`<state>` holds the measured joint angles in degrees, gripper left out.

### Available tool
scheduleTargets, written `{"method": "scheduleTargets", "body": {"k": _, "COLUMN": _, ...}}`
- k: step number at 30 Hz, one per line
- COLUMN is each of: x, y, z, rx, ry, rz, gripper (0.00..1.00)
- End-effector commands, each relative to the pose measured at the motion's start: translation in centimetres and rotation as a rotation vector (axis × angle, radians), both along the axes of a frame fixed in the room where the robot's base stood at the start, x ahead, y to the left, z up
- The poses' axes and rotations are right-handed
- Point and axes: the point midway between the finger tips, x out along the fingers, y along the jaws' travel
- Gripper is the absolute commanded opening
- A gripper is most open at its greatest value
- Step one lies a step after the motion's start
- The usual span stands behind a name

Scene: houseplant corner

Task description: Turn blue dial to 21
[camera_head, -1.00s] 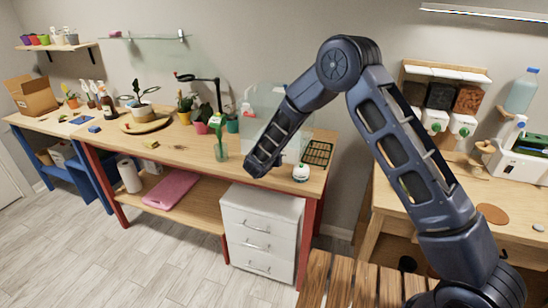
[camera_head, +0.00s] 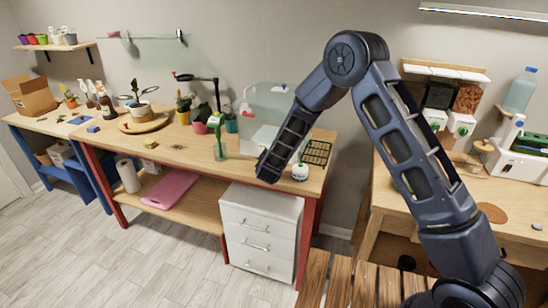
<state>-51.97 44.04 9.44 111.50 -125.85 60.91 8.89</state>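No blue dial can be made out clearly in the head view. A small white rounded device (camera_head: 300,173) with a dark band and a small green top stands near the front right of the red-legged bench. The end of my arm, with my gripper (camera_head: 267,174), is over the bench just left of this device and appears apart from it. The fingers are too small and dark to tell whether they are open or shut. A small blue block-like object (camera_head: 93,129) lies far left on the bench, too small to identify.
A clear tank (camera_head: 263,100) stands behind my arm, and a black grid tray (camera_head: 317,153) lies behind the white device. Dispensers with green knobs (camera_head: 460,128) stand on the right table.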

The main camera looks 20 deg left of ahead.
Motion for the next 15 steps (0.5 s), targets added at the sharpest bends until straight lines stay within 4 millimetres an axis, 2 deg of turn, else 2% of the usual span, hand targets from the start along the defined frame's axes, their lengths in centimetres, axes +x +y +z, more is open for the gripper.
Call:
{"method": "scheduleTargets", "body": {"k": 14, "x": -0.03, "y": 0.01, "z": 0.02, "rx": 0.013, "ry": -0.001, "rz": 0.000, "gripper": 0.04}}
{"method": "scheduleTargets", "body": {"k": 15, "x": -0.03, "y": 0.01, "z": 0.02, "rx": 0.013, "ry": -0.001, "rz": 0.000, "gripper": 0.32}}
